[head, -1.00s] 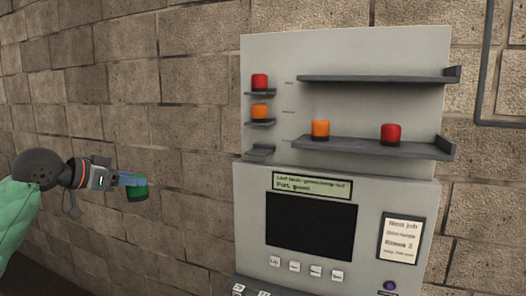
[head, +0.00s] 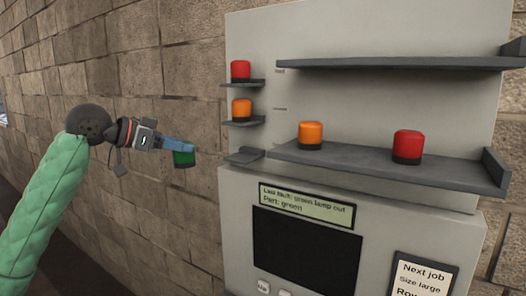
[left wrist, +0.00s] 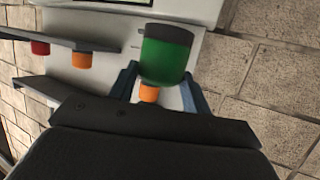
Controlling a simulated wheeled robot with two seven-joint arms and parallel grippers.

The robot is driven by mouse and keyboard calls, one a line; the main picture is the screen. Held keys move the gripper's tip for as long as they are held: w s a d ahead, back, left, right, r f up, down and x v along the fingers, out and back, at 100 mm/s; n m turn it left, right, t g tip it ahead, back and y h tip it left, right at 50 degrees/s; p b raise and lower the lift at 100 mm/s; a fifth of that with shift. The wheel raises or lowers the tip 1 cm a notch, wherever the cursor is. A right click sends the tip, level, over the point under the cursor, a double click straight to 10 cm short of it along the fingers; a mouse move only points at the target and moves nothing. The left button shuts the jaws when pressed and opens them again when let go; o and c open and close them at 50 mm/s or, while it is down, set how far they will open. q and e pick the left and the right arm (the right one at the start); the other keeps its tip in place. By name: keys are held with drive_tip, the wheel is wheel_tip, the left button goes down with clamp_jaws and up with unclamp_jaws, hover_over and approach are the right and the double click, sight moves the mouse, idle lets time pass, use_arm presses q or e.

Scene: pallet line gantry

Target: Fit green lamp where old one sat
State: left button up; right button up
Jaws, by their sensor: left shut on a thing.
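My left gripper (head: 180,145) is shut on the green lamp (head: 184,158), left of the panel and in front of the brick wall. In the left wrist view the green lamp (left wrist: 165,55) sits between the blue fingers (left wrist: 158,82), its dark base toward the picture's top. The small lowest bracket (head: 245,156) on the panel's left side is empty; a gap separates it from the lamp. Above it a red lamp (head: 240,71) and an orange lamp (head: 241,109) stand on their own brackets. My right gripper is not in view.
A long shelf (head: 400,170) holds another orange lamp (head: 311,134) and another red lamp (head: 408,146). The upper long shelf (head: 390,63) is bare. Below are a label reading "Last fault: green lamp out" (head: 306,205) and a dark screen (head: 305,240).

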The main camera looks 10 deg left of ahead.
use_arm(q)
drive_tip(key=shift+w+d+r+p, duration=0.2)
drive_tip(key=shift+w+r+p, duration=0.15)
drive_tip(key=shift+p, duration=0.3)
drive_tip(key=w+d+p, duration=0.1)
drive_tip(key=w+d, duration=0.2)
drive_tip(key=w, duration=0.1)
drive_tip(key=w+d+p, duration=0.1)
drive_tip(key=w+d, duration=0.3)
drive_tip(key=w+d+f+p, duration=0.1)
drive_tip(key=w+d, duration=0.2)
drive_tip(key=shift+w+d, duration=0.4)
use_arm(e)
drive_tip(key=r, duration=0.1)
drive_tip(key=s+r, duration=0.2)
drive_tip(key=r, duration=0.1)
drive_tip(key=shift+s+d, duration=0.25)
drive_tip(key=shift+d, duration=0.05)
use_arm(q)
drive_tip(key=shift+f, duration=0.1)
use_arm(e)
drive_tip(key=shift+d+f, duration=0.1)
use_arm(q)
drive_tip(key=o, duration=1.1)
